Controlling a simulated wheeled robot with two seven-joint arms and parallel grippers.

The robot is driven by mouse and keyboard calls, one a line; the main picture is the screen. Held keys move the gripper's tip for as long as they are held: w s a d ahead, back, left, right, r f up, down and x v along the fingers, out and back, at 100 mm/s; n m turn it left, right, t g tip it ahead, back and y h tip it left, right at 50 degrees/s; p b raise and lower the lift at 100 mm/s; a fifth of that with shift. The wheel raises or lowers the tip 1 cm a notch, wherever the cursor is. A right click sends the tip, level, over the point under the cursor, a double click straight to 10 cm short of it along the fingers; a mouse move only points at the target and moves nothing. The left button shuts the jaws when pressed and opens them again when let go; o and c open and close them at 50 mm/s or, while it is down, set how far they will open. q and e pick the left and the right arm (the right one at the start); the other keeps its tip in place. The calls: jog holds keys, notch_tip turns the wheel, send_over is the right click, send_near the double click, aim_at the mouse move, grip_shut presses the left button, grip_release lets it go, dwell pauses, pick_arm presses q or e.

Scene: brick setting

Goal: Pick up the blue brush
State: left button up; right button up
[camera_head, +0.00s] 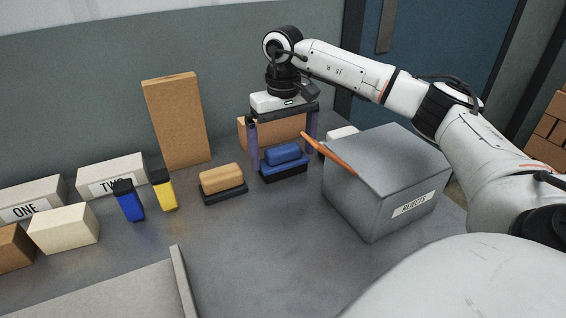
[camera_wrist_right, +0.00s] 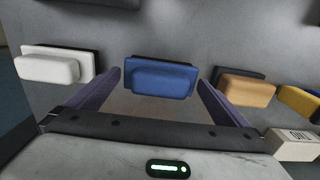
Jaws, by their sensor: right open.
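The blue brush (camera_head: 284,153), a blue block on a dark base, stands on the grey table below my right gripper (camera_head: 283,146). The right gripper is open and points down, with one purple finger on either side of the brush in the picture. In the right wrist view the blue brush (camera_wrist_right: 160,77) shows between the spread fingers (camera_wrist_right: 160,84), with a visible gap on each side. I see nothing held. Whether the fingertips reach the brush's height is hard to tell. My left gripper is not in view.
A tan brush (camera_head: 222,178) stands left of the blue one, a white brush (camera_head: 342,134) right. A tall brown block (camera_head: 177,120) stands behind.

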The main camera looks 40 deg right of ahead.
aim_at(283, 148)
jog(key=c, duration=0.8)
jog(key=shift+r, duration=0.1)
jog(key=shift+c, duration=0.2)
notch_tip(283, 148, up, 10)
jog(key=shift+p, duration=0.65)
